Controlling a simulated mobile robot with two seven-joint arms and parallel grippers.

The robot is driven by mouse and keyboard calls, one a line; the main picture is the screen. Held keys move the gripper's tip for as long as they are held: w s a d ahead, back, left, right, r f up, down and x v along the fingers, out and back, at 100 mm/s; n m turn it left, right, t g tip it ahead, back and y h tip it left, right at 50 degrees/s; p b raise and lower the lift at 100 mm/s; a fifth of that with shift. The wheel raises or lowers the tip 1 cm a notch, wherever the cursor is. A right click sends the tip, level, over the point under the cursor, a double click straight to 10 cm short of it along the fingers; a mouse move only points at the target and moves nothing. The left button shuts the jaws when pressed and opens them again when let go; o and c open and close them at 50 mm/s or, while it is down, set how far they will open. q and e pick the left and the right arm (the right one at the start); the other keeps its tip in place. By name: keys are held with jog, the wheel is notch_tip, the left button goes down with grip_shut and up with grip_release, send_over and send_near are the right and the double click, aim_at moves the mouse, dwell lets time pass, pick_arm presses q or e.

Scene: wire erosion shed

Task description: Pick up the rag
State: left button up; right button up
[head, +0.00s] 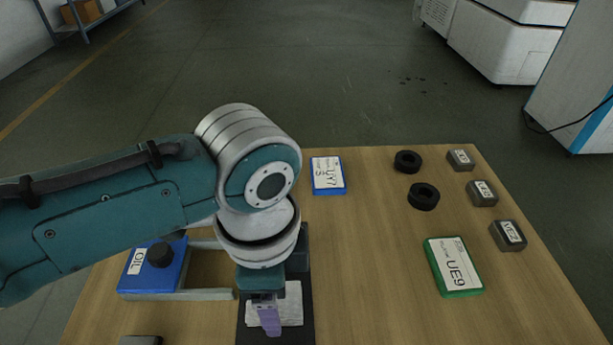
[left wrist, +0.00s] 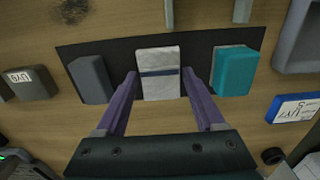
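The rag looks like a folded whitish cloth with a dark blue band (left wrist: 158,82), lying on a dark mat (left wrist: 116,54). In the head view the rag (head: 291,304) is partly hidden behind my left gripper (head: 268,327). In the left wrist view my left gripper (left wrist: 160,74) is open, its two purple fingers on either side of the rag with narrow gaps visible. I cannot tell how far above the mat the fingertips are. My right gripper is in neither view.
In the left wrist view, a grey block (left wrist: 91,79) and a teal block (left wrist: 234,71) flank the rag. A blue box (head: 327,175), green box (head: 454,267), black rings (head: 423,196) and small grey blocks (head: 481,193) stand on the wooden table. A blue box with a black knob (head: 140,275) is left.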

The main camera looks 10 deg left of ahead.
pick_arm(q)
jog(key=c, duration=1)
jog(key=shift+o, duration=0.2)
jog(key=shift+r, duration=0.5)
notch_tip(320, 180, up, 19)
jog(key=p, duration=0.6)
